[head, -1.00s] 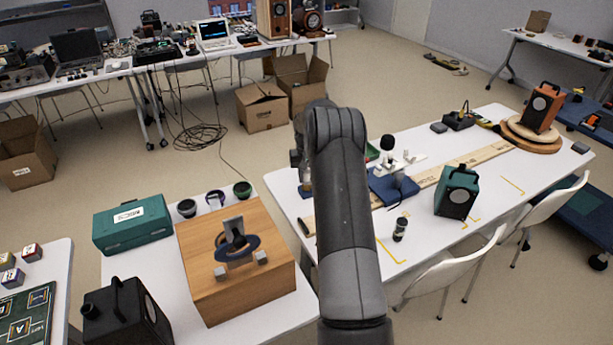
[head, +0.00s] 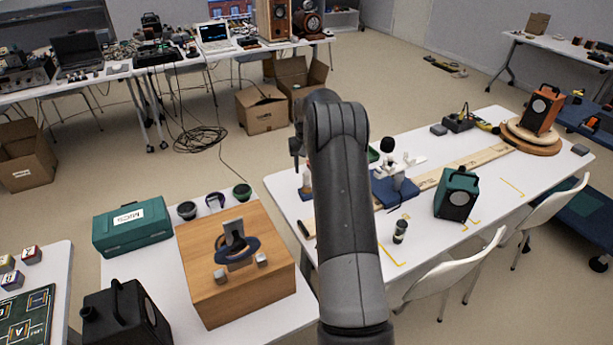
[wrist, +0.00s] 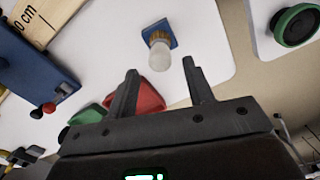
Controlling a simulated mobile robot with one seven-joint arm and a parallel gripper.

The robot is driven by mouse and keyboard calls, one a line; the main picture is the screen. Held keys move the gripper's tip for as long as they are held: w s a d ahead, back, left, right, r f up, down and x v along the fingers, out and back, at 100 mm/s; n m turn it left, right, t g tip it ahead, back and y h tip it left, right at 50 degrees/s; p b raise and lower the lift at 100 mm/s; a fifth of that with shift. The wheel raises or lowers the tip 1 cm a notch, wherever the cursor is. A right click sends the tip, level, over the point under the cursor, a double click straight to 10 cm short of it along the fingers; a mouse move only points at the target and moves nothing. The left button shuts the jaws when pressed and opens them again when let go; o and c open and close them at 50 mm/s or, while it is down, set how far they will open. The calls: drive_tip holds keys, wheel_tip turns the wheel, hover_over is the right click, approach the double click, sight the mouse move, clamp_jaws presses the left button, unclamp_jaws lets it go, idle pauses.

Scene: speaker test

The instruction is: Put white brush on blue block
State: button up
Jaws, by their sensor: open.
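The white brush (wrist: 159,57), with a rounded white end and tan bristles, shows just beyond my fingertips in the wrist view. It appears to stand bristles down on a small blue block (wrist: 161,27) on the white table; exact contact is hard to tell. In the head view the brush (head: 306,178) is small, left of my arm. My gripper (wrist: 159,66) is open, with its fingers apart and nothing held between them. In the head view my arm hides most of the gripper.
A red object (wrist: 148,95) and a green one lie behind my fingers in the wrist view. A larger blue stand (wrist: 32,75) with knobs and a marked wooden ruler (wrist: 38,18) are at left. A dark-green round container (wrist: 296,25) is at upper right.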

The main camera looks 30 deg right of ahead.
drive_tip(key=s+a+r+t, duration=0.1)
drive_tip(key=s+a+r, duration=0.2)
drive_tip(key=r, duration=0.4)
drive_tip(key=s+a+r+n, duration=0.1)
drive_tip(key=s+a+r, duration=0.1)
drive_tip(key=a+r, duration=0.3)
drive_tip(key=s+a+r+t, duration=0.1)
drive_tip(key=s+a+r, duration=0.15)
drive_tip(key=r, duration=0.55)
drive_tip(key=s+a+r+n, duration=0.1)
drive_tip(key=s+a+r, duration=0.55)
drive_tip(key=s, duration=0.35)
drive_tip(key=s+a+f+t, duration=0.1)
drive_tip(key=s+a, duration=0.3)
drive_tip(key=s, duration=0.8)
drive_tip(key=s+a+f+n+t, duration=0.1)
drive_tip(key=s+a, duration=0.4)
drive_tip(key=s, duration=0.8)
drive_tip(key=shift+s+f+n+t, duration=0.25)
drive_tip(key=shift+f+n+t, duration=0.05)
drive_tip(key=shift+f+t, duration=0.45)
drive_tip(key=shift+r, duration=0.1)
